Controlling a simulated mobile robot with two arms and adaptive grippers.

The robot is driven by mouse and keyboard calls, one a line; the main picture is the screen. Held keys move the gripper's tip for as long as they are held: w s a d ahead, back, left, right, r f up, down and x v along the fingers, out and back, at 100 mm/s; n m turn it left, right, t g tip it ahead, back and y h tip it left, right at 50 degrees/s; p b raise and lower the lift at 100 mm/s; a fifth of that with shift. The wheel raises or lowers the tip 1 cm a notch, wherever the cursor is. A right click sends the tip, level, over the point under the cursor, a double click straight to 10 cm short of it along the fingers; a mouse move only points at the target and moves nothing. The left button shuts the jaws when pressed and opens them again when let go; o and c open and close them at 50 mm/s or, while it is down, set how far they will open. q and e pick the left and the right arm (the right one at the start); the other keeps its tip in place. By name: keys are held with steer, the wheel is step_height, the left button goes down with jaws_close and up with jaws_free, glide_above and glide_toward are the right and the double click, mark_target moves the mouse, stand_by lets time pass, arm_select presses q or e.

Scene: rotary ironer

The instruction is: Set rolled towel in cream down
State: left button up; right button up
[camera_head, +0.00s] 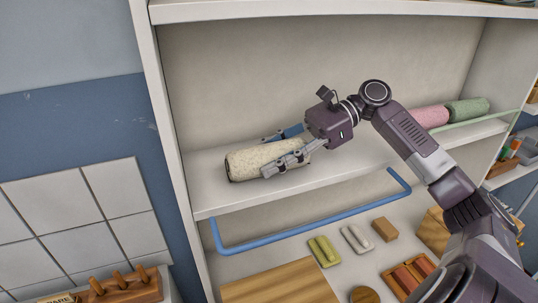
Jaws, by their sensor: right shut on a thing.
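A rolled towel in cream (250,160) lies sideways at the left part of a white shelf (205,192), near its front edge. My right gripper (274,156) reaches in from the right and is shut on the towel, with one finger across its front and the other behind it. The towel's underside looks at or very close to the shelf surface; I cannot tell whether it rests fully. Its right end is partly hidden by the gripper. My left gripper is not in view.
A pink rolled towel (430,117) and a green one (467,111) lie at the shelf's right end. A blue rail (310,226) runs below the shelf's front edge. A white side panel (165,130) bounds the left. Small blocks and brushes lie on the lower surface.

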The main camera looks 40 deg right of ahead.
mark_target(298, 141)
steer(key=shift+f, duration=0.1)
steer(key=o, duration=1.2)
steer(key=shift+s, duration=0.1)
steer(key=b+v, duration=0.3)
steer(key=v, duration=0.7)
steer(key=shift+d+r+b, duration=0.25)
steer(key=shift+r+b, duration=0.05)
steer(key=shift+s+d+r, duration=0.25)
steer(key=shift+d+r, duration=0.05)
steer(key=shift+d, duration=0.3)
steer(key=shift+f, duration=0.1)
